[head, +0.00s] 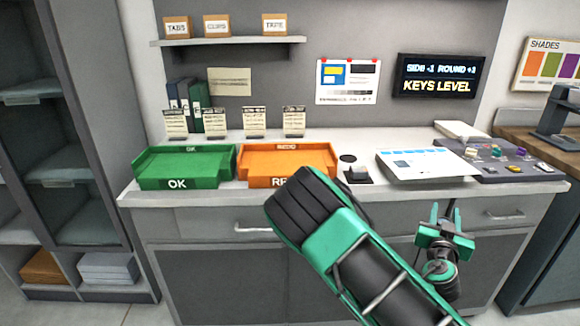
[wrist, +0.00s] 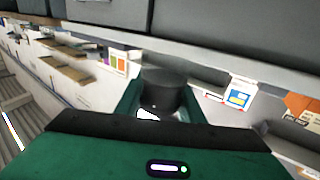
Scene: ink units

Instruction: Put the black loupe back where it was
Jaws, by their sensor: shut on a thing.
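My gripper (head: 441,222) shows in the head view in front of the counter, to the right of my arm's large link, with its fingers upward. In the wrist view a black cylinder, the black loupe (wrist: 163,88), sits between the green fingers of my gripper (wrist: 161,100), which are shut on it. In the head view the loupe is too small and covered to make out clearly. On the counter, right of the orange tray, are a flat round black spot (head: 347,158) and a small dark block on a black square (head: 358,174).
A green OK tray (head: 183,181) and an orange tray (head: 262,182) stand on the counter (head: 225,193), the orange one partly behind my arm. Right of them lie a printed sheet (head: 425,164) and a grey console (head: 518,168). Several small cards stand behind the trays, below a shelf (head: 230,41).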

